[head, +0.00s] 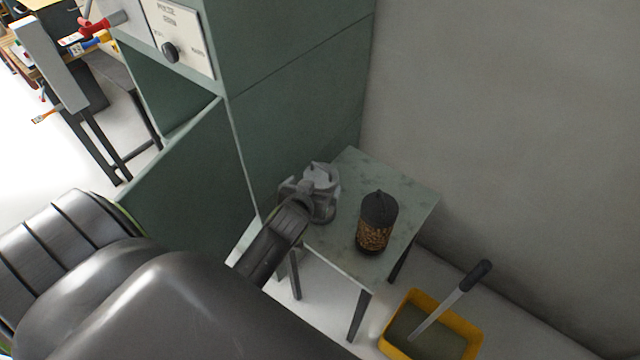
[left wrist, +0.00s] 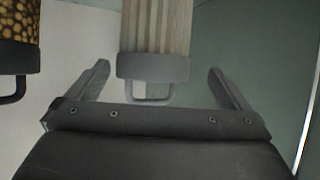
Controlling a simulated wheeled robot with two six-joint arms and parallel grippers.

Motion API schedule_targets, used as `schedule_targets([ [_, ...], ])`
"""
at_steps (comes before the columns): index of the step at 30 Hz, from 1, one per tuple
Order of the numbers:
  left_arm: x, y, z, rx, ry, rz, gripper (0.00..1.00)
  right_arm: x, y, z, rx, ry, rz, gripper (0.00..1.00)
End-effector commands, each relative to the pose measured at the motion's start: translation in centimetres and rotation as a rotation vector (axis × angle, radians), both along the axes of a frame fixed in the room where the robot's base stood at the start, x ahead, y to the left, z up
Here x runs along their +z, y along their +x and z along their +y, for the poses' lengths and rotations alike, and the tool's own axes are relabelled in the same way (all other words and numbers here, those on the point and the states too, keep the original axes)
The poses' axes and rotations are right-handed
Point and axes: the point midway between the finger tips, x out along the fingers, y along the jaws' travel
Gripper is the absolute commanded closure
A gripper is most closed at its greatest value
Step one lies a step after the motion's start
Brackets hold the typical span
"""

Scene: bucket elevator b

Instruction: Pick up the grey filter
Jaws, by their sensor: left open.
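The grey filter (head: 326,177) stands on the small table, partly hidden by my gripper in the head view. In the left wrist view the grey filter (left wrist: 153,66) shows a pale pleated body, a grey end cap and a loop handle. My left gripper (head: 303,192) is at the filter. In the left wrist view, its two fingers (left wrist: 157,82) are spread on either side of the cap and handle, with visible gaps. It is open and holds nothing. My right gripper does not show.
A black-capped filter with a brown-yellow speckled body (head: 375,232) stands to the right on the small table (head: 345,250). A green cabinet (head: 290,110) is behind on the left, a grey wall (head: 500,120) on the right. A yellow bin (head: 470,335) with a handled tool stands on the floor.

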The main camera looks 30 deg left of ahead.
Motion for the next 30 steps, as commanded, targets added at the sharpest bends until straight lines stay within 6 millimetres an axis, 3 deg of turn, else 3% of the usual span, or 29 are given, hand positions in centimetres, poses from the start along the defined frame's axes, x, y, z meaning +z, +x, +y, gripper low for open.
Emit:
schedule_targets([
  [12, -1.6, 4.0, 0.8, -0.001, 0.002, 0.001, 0.0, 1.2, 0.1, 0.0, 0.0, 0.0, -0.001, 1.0],
  [22, -1.8, 4.4, 0.9, 0.0, 0.001, -0.001, 0.0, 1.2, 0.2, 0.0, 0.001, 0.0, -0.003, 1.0],
  [30, -1.8, 4.3, 0.9, 0.0, 0.001, 0.0, 0.33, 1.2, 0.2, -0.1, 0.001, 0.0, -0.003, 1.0],
])
